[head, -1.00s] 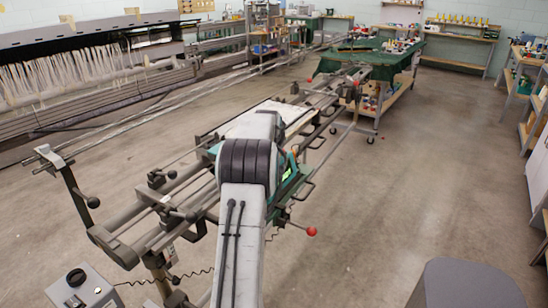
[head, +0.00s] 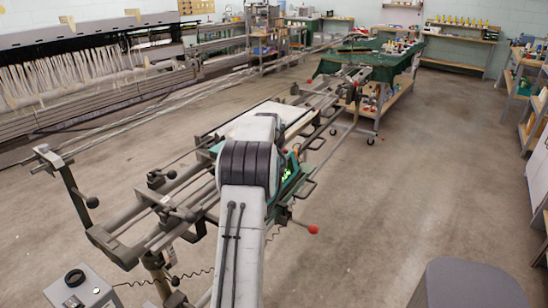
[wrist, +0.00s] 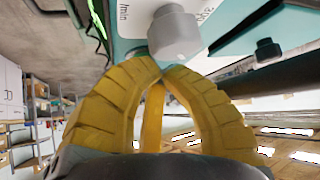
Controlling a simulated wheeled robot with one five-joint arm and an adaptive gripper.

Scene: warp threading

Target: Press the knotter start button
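The knotter, a teal and grey machine (head: 290,190), sits on the rail frame, largely hidden behind my arm in the head view. Its small display shows bright green marks on dark. In the wrist view its teal panel (wrist: 125,46) has a grey knob (wrist: 175,35) beside a white label reading "/min", and a smaller dark knob (wrist: 268,50) to the right. My gripper (wrist: 160,70) has its yellow fingers together at the tips, just below the grey knob; contact cannot be told. I cannot make out a start button; the head view hides my gripper.
A grey control box (head: 90,290) with a dark round knob stands at the lower left. A red-ended lever (head: 312,229) sticks out right of the knotter. White warp threads (head: 70,75) hang at the left. A green-topped cart (head: 372,66) stands behind.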

